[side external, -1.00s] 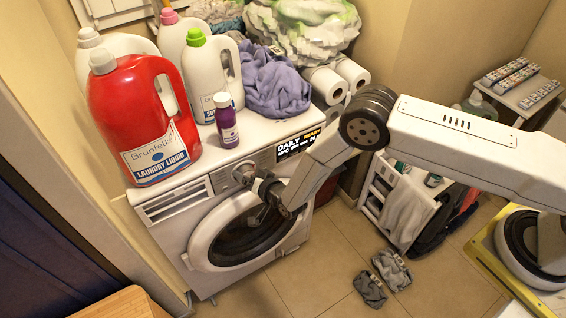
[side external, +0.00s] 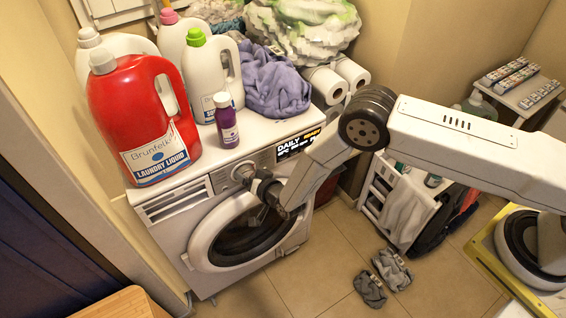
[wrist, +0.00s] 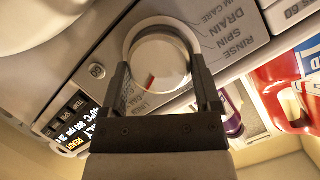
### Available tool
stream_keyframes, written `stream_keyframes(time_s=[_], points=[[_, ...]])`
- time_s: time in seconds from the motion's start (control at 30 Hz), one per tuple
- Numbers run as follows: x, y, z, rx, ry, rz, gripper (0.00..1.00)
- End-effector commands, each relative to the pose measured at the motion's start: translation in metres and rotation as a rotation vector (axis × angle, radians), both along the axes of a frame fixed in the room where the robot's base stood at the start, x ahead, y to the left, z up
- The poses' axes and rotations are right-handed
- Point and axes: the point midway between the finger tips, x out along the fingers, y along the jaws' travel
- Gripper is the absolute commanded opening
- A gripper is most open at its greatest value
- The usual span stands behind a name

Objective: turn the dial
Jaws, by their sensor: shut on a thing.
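The dial (wrist: 158,62) is a round silver knob with a red mark on the washer's control panel. In the wrist view my gripper (wrist: 161,78) has one finger on each side of the dial, shut on it. The red mark points toward the lower left of the dial face. In the side view the dial (side external: 242,172) is small, and my gripper (side external: 254,181) reaches it from the lower right, partly hiding it. The washer (side external: 170,235) stands against the wall. Its display (side external: 298,145) is lit and reads DAILY and READY.
A red detergent jug (side external: 140,110), white jugs (side external: 211,75) and a purple bottle (side external: 226,122) stand on the washer top behind the dial. A purple towel (side external: 272,82) and paper rolls (side external: 326,84) lie to the right. The floor (side external: 330,270) in front holds grey socks (side external: 391,270).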

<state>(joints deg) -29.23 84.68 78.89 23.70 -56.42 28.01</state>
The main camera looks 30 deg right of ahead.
Motion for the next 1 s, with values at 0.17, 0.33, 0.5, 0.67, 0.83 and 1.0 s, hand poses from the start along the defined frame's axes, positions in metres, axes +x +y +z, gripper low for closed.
stream_keyframes(time_s=[0.17,0.33,0.5,0.67,0.83,1.0], points=[[-0.0007,0.0013,-0.0005,-0.102,0.002,0.0,0.22],[-0.0005,0.0024,-0.0002,-0.228,0.002,0.0,0.22],[-0.0008,0.0034,-0.0004,-0.368,0.003,0.0,0.22],[-0.0007,0.0045,-0.0005,-0.499,0.003,-0.001,0.22],[-0.0005,0.0055,-0.0007,-0.64,0.002,0.0,0.22],[-0.0008,0.0064,-0.0015,-0.781,0.003,-0.001,0.22]])
